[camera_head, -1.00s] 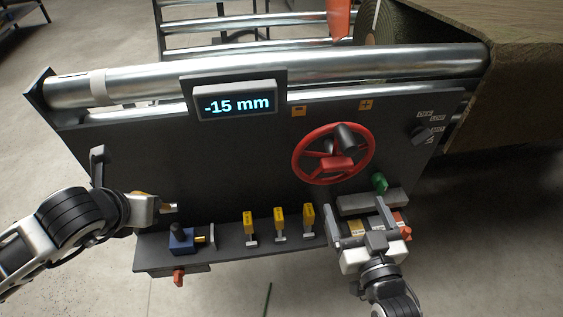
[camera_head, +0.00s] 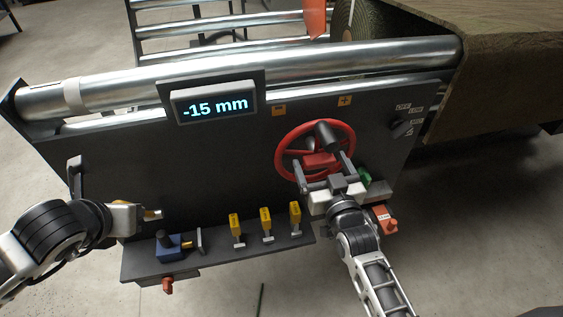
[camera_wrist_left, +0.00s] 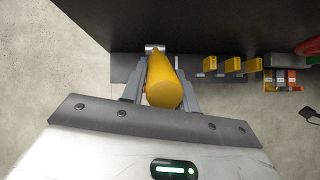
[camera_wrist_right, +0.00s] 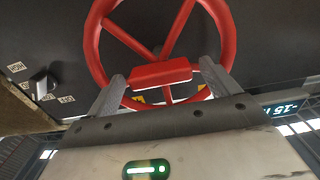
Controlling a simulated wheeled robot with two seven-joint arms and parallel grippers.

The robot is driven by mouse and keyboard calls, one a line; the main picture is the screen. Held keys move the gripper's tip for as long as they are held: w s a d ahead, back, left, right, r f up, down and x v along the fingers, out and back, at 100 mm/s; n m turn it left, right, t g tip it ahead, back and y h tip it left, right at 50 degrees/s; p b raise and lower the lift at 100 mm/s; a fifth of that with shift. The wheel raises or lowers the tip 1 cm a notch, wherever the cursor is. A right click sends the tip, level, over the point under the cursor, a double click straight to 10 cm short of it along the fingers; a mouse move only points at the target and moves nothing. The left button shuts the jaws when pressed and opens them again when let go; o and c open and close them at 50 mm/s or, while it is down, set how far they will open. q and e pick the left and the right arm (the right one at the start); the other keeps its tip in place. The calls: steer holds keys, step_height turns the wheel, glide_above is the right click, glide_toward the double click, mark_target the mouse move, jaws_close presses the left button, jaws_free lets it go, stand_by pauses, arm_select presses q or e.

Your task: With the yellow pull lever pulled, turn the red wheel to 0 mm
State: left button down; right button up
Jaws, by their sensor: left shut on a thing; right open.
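The red wheel (camera_head: 314,163) is mounted on the dark panel and has a dark knob on its rim. The display (camera_head: 215,107) reads -15 mm. My right gripper (camera_head: 324,173) is open at the wheel's lower part. In the right wrist view its fingers (camera_wrist_right: 163,82) stand on either side of the wheel's red hub block (camera_wrist_right: 158,74); I cannot tell whether they touch it. The yellow pull lever (camera_wrist_left: 163,85) is between the fingers of my left gripper (camera_wrist_left: 160,88), which is shut on it. In the head view the left gripper (camera_head: 150,214) mostly hides the lever.
Several yellow tags (camera_head: 265,222) stand on the lower ledge, beside a blue block (camera_head: 168,246). A green knob (camera_head: 364,176) and an orange-red part (camera_head: 386,219) lie close to my right arm. A dark selector switch (camera_head: 402,128) is at the panel's right.

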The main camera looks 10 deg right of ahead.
steer(key=c, duration=1.4)
steer(key=shift+m, duration=0.3)
steer(key=m, duration=0.9)
steer(key=shift+m, duration=0.4)
steer(key=m, duration=0.4)
steer(key=shift+d+m, duration=0.15)
steer(key=shift+m, duration=0.15)
steer(key=m, duration=0.4)
steer(key=shift+d+m, duration=0.1)
steer(key=shift+m, duration=0.3)
